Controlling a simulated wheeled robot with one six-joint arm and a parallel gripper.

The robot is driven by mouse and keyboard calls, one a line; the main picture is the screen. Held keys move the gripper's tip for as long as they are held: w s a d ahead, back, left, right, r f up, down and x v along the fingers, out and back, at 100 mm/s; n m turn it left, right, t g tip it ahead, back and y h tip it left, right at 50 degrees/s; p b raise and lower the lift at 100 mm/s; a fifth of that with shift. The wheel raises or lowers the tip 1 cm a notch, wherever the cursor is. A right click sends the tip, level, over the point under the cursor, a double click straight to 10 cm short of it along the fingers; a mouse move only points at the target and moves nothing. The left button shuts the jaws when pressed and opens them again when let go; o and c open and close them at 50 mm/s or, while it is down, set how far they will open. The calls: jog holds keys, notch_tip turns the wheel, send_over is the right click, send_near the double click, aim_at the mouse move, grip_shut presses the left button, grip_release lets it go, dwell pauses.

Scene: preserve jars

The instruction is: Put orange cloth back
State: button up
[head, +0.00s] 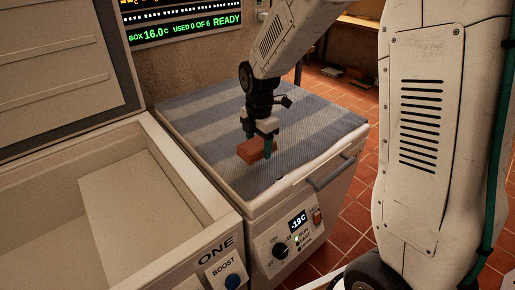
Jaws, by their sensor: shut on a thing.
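The orange cloth (249,151) shows in the head view as a small, block-like, orange-brown bundle. It is at the striped blue-grey cover on top of the right-hand chest. My gripper (260,147) points down with its teal-tipped fingers shut on the bundle. The fingers hide part of it. I cannot tell whether the bundle rests on the cover or hangs just above it.
The striped cover (205,125) spreads over the chest, which has a front handle (331,172) and a panel reading -19C (297,221). An open, pale box marked ONE (135,205) stands at left, its lid raised. A display reading READY (185,29) hangs behind.

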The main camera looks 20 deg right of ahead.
aim_at(256, 139)
jog(key=shift+w, duration=0.65)
jog(key=shift+w+f, duration=0.15)
jog(key=shift+f, duration=0.45)
jog(key=shift+w+f, duration=0.15)
jog(key=shift+f, duration=0.9)
jog(key=shift+f, duration=0.15)
jog(key=shift+f, duration=0.35)
